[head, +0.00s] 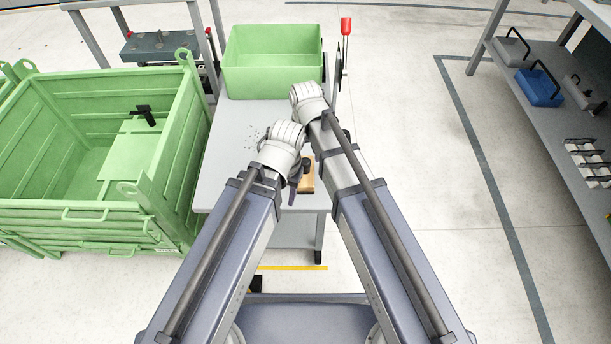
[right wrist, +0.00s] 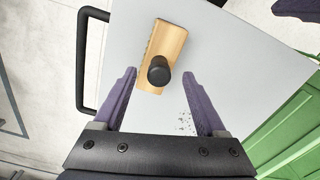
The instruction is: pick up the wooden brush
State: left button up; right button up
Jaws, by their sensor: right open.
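The wooden brush lies on the grey table, a light wooden block (right wrist: 168,42) with a round black knob (right wrist: 159,70). In the head view the brush (head: 308,183) is partly hidden by my arms, near the table's front edge. My right gripper (right wrist: 160,74) is open and empty. In the right wrist view its two purple fingers point at the brush, with the knob between the fingertips; I see no contact. In the head view a dark purple finger shows just left of the brush; I cannot tell whose it is. My left arm's fingers are not clear.
A green bin (head: 272,78) stands at the table's back. A large green crate (head: 150,190) is close on the left. Dark specks (right wrist: 186,122) lie on the table (head: 232,175). A black bar handle (right wrist: 80,62) runs along one table edge. A shelf (head: 548,120) stands right, across open floor.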

aim_at(306, 160)
notch_tip(306, 160, down, 4)
jog(key=b, duration=0.2)
jog(key=shift+w+r+b, duration=0.1)
jog(key=shift+r+b, duration=0.1)
jog(key=shift+b, duration=0.1)
jog(key=shift+r, duration=0.1)
grip_shut()
dwell(1.0)
